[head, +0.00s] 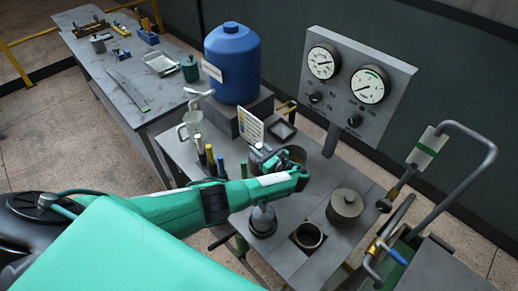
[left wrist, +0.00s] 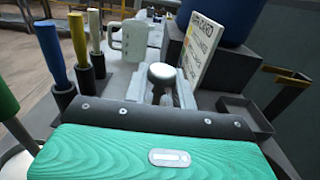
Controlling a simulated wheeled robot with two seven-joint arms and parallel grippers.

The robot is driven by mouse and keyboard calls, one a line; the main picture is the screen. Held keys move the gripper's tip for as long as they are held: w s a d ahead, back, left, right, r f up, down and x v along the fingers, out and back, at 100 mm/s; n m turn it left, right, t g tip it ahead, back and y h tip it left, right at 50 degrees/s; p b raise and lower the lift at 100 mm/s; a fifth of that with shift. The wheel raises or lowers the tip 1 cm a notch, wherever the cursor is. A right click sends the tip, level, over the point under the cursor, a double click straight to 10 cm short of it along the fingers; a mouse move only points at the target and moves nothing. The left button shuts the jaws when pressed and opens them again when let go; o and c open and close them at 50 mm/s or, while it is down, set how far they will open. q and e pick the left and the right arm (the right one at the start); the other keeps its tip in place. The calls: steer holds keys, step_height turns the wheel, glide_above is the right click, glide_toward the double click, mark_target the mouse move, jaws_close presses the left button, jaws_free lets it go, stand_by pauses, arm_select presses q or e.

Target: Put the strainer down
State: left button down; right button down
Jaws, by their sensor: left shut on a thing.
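My left gripper (head: 262,158) is over the middle of the grey table (head: 185,153), its green arm coming in from the left. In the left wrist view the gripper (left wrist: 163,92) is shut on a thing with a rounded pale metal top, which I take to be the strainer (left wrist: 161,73). The green wrist housing covers the lower part of that view, so the strainer's lower part is hidden. In the head view the hand and arm mostly hide it, and I cannot tell whether it touches anything below. My right gripper is not in view.
A lidded pot (head: 345,207), an open dark cup (head: 307,236) and a domed dark object (head: 262,220) stand to the front. A blue tank (head: 232,62), a sign card (head: 250,126) and a clear jug (head: 190,126) stand behind. Coloured-handled tools (head: 209,155) stand left of the hand.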

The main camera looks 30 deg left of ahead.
arm_select(q)
steer(key=c, duration=1.6)
jaws_free()
steer(key=shift+f, duration=0.15)
steer(key=o, duration=0.5)
steer(key=shift+c, duration=0.2)
steer(key=shift+d+r, duration=0.2)
steer(key=shift+r, duration=0.05)
steer(key=p+v, duration=0.1)
steer(key=v, duration=1)
steer(key=shift+s+d, duration=0.15)
steer(key=shift+d, duration=0.15)
